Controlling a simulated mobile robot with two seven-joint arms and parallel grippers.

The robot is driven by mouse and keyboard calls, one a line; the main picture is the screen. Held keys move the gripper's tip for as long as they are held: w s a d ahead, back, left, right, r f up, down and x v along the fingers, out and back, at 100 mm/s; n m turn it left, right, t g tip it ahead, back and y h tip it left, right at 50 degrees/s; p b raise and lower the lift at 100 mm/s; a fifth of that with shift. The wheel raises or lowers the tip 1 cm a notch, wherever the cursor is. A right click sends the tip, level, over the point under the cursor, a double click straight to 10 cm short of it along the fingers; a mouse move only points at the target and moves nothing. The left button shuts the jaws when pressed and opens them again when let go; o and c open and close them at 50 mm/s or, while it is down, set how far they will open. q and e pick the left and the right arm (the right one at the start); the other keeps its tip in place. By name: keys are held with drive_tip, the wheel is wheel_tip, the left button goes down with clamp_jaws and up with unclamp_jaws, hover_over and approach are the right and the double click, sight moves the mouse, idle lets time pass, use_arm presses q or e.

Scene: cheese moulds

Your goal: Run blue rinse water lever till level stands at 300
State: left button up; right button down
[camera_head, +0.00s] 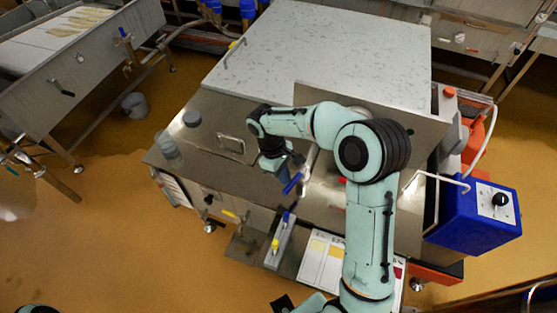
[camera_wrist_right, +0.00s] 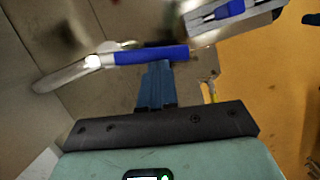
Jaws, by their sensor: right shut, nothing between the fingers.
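The blue lever (camera_head: 292,184) sticks out at the front of the steel vat bench. In the right wrist view its blue grip (camera_wrist_right: 152,55) lies across the picture, joined to a bright metal spout or pipe (camera_wrist_right: 65,76) on the left. My right gripper (camera_wrist_right: 157,68) is shut and empty, its fingertips right at the blue grip; I cannot tell whether they touch it. In the head view the right gripper (camera_head: 293,166) is just above the lever, partly hidden by its wrist. No level reading at 300 can be made out. My left gripper is not in view.
A clear beaker (camera_head: 167,145) and a grey metal pot (camera_head: 192,118) stand at the bench's left end. A blue box with a dial (camera_head: 485,215) is at the right. A tray with blue and yellow tools (camera_head: 280,243) and a paper sheet (camera_head: 320,258) lie in front.

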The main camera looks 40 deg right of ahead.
drive_tip(key=shift+s+f, duration=0.1)
drive_tip(key=shift+s, duration=0.1)
idle(0.4)
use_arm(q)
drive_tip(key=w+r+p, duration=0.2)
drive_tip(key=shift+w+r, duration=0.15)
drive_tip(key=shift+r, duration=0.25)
use_arm(e)
drive_tip(key=v, duration=1.3)
drive_tip(key=shift+r, duration=0.3)
idle(2.0)
